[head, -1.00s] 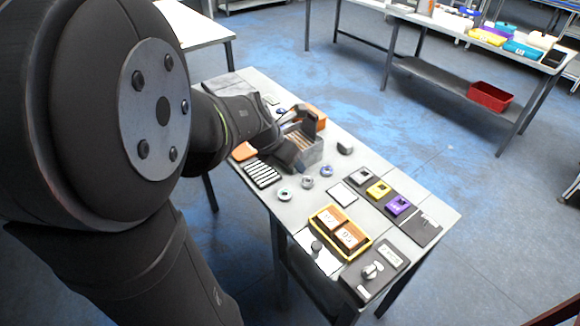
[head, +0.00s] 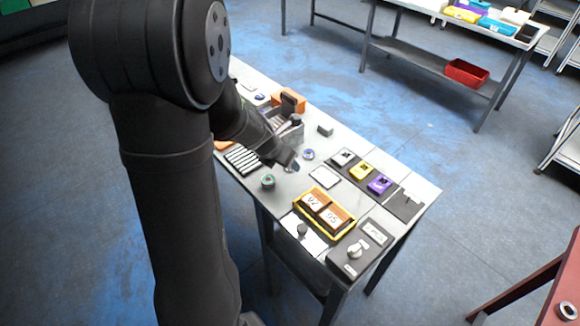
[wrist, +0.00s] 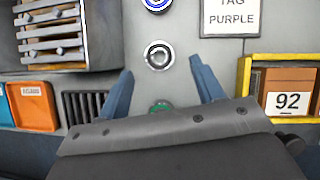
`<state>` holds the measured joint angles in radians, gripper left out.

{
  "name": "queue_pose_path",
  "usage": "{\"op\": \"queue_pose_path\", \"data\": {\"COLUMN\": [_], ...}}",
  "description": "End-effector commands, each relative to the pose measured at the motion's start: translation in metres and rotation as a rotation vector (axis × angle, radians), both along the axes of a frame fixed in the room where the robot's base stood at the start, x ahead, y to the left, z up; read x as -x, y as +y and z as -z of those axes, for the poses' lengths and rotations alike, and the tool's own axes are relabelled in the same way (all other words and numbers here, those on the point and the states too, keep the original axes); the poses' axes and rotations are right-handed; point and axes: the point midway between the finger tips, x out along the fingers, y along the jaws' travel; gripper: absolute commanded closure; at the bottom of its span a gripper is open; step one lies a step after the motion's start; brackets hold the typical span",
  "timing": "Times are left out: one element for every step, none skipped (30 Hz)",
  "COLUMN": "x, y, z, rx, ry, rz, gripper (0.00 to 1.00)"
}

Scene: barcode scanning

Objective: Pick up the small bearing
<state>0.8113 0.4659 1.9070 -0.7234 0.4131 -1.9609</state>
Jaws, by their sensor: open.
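Three ring-shaped bearings lie in a row on the grey table. One with a blue ring (head: 308,154) is at the far end and is cut by the top edge of the wrist view (wrist: 157,4). A green bearing (head: 268,181) lies nearest the table's front edge and is partly hidden in the wrist view (wrist: 160,107). I cannot tell surely which is the small one. My gripper (wrist: 160,69) is open and empty, its fingertips either side of the middle bearing's near edge.
A grey rack (wrist: 103,38) and a black slotted tray (head: 242,158) stand left of the bearings. A yellow-edged tray (head: 325,213) with numbered boxes is on the right. A white tag card (head: 325,177) lies beyond it. Bare table surrounds the bearings.

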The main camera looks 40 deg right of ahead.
Motion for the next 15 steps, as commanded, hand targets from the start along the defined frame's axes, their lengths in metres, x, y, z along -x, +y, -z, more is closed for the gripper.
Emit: {"op": "queue_pose_path", "data": {"x": [0.0,-0.001,-0.001,-0.002,-0.002,-0.003,-0.003,-0.003,-0.003,-0.004,-0.004,-0.004,-0.004,-0.004,-0.004], "y": [-0.003,-0.005,-0.008,-0.01,-0.011,-0.013,-0.014,-0.015,-0.015,-0.016,-0.016,-0.016,-0.016,-0.016,-0.016], "z": [0.007,0.011,0.015,0.018,0.02,0.023,0.025,0.027,0.028,0.029,0.029,0.029,0.029,0.029,0.029], "rx": [-0.003,-0.002,-0.002,-0.002,-0.002,-0.001,-0.002,-0.001,-0.001,-0.001,-0.001,-0.001,0.0,0.0,0.0], "ry": [0.002,0.001,0.003,0.002,0.001,0.001,0.0,0.0,0.0,0.0,-0.001,-0.001,-0.001,-0.001,-0.001], "rz": [0.001,0.001,0.0,0.001,0.001,0.0,0.0,0.0,0.001,0.001,0.0,0.0,0.0,0.0,0.0], "gripper": [0.39,0.39,0.39,0.39,0.39,0.39,0.39,0.39,0.39,0.39,0.39,0.39,0.39,0.39,0.39]}}
